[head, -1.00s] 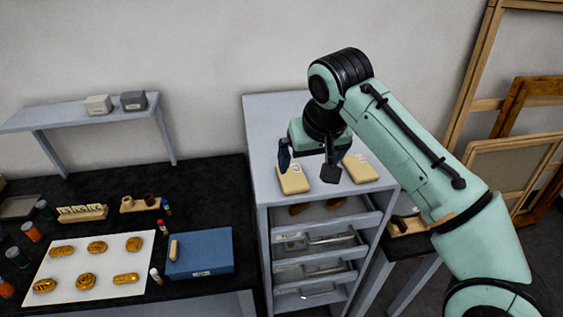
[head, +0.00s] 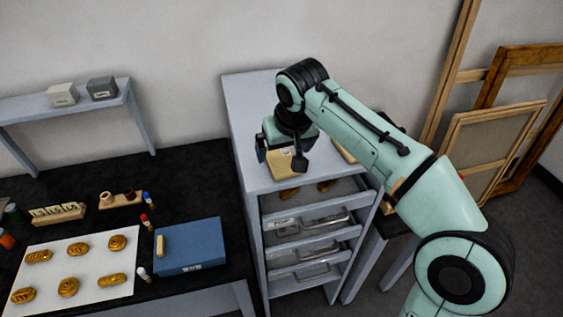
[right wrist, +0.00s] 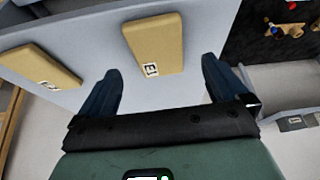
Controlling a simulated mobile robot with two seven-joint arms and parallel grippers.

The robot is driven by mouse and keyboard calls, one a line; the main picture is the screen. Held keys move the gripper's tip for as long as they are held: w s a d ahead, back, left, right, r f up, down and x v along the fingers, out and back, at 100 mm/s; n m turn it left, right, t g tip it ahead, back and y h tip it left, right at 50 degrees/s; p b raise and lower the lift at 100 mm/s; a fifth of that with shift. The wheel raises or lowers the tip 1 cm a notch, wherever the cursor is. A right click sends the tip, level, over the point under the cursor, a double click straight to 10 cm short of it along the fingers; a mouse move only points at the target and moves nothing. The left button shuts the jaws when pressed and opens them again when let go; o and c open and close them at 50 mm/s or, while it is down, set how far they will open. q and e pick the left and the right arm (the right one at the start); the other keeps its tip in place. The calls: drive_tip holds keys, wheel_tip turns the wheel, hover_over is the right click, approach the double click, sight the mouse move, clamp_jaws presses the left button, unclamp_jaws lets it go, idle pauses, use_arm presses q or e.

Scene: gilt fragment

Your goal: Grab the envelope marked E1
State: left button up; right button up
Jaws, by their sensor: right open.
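Two tan envelopes lie on the grey cabinet top (head: 247,105). The left one in the head view (head: 284,168) is under my right gripper (head: 281,159), partly hidden by it. In the right wrist view this envelope (right wrist: 156,38) lies ahead, between the lines of my open fingers (right wrist: 161,72). Its small label seems to show an E; the digit is hard to read. The other envelope (head: 345,151) is mostly hidden behind my right arm; in the right wrist view it lies to the left (right wrist: 38,62), its label unreadable. My right gripper is empty. My left gripper is out of view.
The cabinet has several drawers (head: 310,222), the top one partly open with gold pieces. The black table (head: 185,180) at left holds a blue box (head: 205,250), a white sheet with gold ornaments (head: 95,290) and small bottles. Frames (head: 490,150) lean at right.

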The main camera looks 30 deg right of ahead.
sight(282, 160)
drive_tip(key=x, duration=0.2)
drive_tip(key=shift+s+d+f, duration=0.1)
drive_tip(key=shift+f, duration=0.4)
drive_tip(key=shift+w+f, duration=0.25)
drive_tip(key=shift+f, duration=0.15)
drive_tip(key=c, duration=1.1)
drive_tip(key=shift+r, duration=0.1)
